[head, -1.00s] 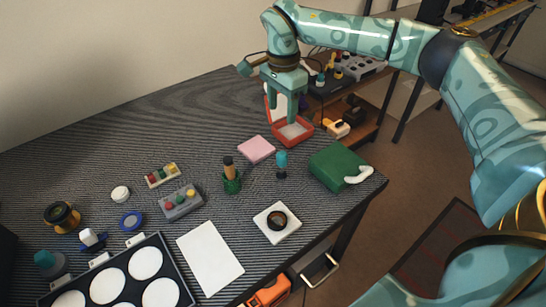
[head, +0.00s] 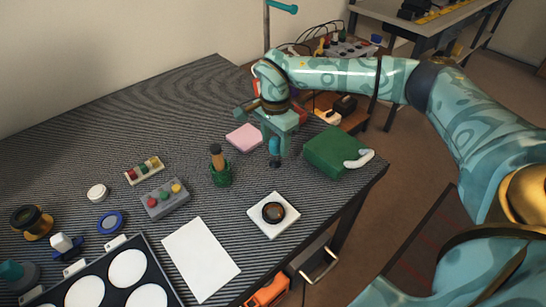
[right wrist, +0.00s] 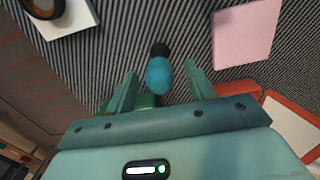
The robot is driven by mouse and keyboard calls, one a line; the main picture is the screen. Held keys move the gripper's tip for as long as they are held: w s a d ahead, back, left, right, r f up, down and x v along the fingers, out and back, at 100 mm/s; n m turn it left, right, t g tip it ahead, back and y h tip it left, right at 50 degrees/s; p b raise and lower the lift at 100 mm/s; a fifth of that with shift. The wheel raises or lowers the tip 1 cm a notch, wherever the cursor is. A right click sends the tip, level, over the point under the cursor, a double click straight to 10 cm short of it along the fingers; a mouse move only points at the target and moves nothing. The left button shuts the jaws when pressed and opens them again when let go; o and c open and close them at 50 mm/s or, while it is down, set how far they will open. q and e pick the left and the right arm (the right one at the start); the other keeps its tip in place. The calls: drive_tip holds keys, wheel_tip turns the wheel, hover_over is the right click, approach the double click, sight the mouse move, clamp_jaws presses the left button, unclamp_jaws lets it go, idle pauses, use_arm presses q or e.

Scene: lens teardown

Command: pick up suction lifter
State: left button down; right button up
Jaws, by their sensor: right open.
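The suction lifter (head: 275,147) is a small teal bulb with a dark tip, standing upright on the striped mat. My right gripper (head: 276,152) is over it with its fingers pointing down. In the right wrist view the lifter (right wrist: 158,75) shows in the gap between the two open fingers (right wrist: 162,72), apart from both. In the head view the fingers partly hide the lifter. My left gripper is not in view.
A green box (head: 332,150) with a white handle-like piece stands close to the right. A pink pad (head: 244,137) lies to the left, and a green holder (head: 220,174) with a tool is nearby. A lens on a white pad (head: 287,228) lies in front.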

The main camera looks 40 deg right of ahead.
drive_tip(key=c, duration=1)
